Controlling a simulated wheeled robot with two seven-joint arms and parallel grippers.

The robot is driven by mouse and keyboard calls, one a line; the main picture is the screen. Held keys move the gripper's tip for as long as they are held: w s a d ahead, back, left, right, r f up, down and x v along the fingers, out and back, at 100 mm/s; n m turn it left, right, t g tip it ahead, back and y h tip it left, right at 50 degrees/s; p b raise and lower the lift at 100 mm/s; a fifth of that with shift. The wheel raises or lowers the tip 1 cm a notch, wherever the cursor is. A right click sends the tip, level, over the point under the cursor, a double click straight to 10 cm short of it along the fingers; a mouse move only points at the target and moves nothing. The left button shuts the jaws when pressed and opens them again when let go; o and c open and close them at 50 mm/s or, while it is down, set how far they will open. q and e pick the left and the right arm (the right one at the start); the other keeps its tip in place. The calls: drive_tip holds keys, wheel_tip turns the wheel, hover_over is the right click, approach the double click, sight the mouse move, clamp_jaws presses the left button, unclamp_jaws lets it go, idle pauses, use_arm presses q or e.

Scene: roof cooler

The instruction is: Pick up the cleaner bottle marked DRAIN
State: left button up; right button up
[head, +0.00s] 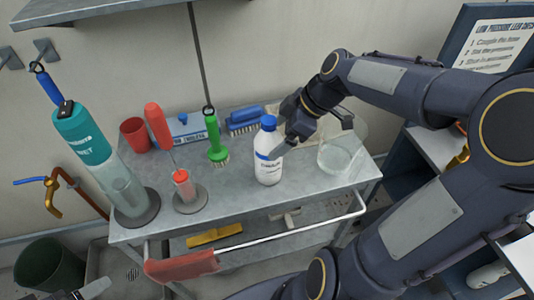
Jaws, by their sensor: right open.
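A white bottle with a blue cap (268,168) stands upright near the front of the grey cart top. Its label carries dark print too small to read. My right gripper (311,138) is open and empty, just right of the bottle. One finger overlaps the bottle's right edge in the picture; I cannot tell whether it touches. The other finger is over the clear glass container.
The cart top (236,205) also holds a clear glass container (340,158), a teal-topped cylinder (82,140), a red-handled tool (158,125), a green brush (214,140), a blue brush (245,120) and a red cup (135,134). A rail (290,234) runs along the front.

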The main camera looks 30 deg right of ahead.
drive_tip(key=shift+x, duration=1.25)
clamp_jaws()
drive_tip(key=shift+r, duration=0.1)
